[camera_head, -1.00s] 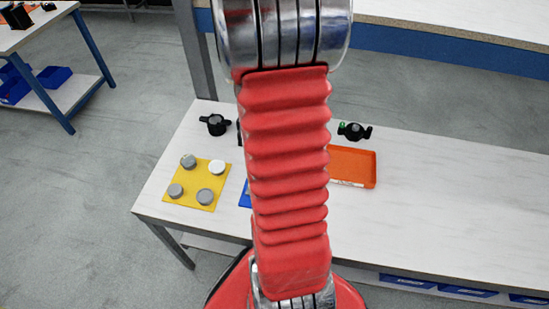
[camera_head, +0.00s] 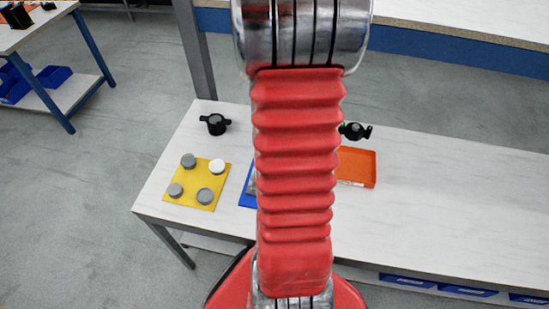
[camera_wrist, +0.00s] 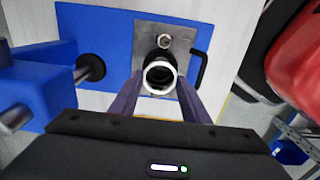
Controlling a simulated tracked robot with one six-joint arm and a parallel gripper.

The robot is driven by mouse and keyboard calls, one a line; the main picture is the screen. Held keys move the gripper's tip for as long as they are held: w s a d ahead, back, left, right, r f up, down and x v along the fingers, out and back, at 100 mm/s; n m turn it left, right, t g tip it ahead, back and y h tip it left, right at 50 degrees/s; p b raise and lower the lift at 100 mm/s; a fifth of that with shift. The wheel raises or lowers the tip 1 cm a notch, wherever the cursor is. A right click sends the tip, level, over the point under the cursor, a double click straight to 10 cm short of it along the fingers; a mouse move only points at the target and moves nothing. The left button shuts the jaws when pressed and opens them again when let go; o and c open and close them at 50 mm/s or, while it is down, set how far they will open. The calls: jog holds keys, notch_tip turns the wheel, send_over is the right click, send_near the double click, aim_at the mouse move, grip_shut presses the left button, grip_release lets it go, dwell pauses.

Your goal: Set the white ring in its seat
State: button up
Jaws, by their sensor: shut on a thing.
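In the wrist view my gripper (camera_wrist: 160,88) is shut on the white ring (camera_wrist: 149,83), which sits between the two purple fingertips. The ring is a pale rim around a dark round middle. It is over or at the lower edge of a grey metal plate (camera_wrist: 184,40) on a blue base (camera_wrist: 105,28); I cannot tell if it touches anything. A dark round part lies just behind the ring, and the seat is not clearly seen. In the head view my red arm hides the gripper and the ring.
In the head view, a yellow board (camera_head: 207,178) with several round caps, a black knobbed part (camera_head: 215,124) and an orange tray (camera_head: 358,165) are on the table.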

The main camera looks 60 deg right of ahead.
jog(key=shift+f, duration=2.35)
jog(key=o, duration=0.4)
jog(key=o, duration=0.6)
jog(key=shift+r, duration=0.1)
notch_tip(320, 180, up, 14)
jog(key=shift+f, duration=0.25)
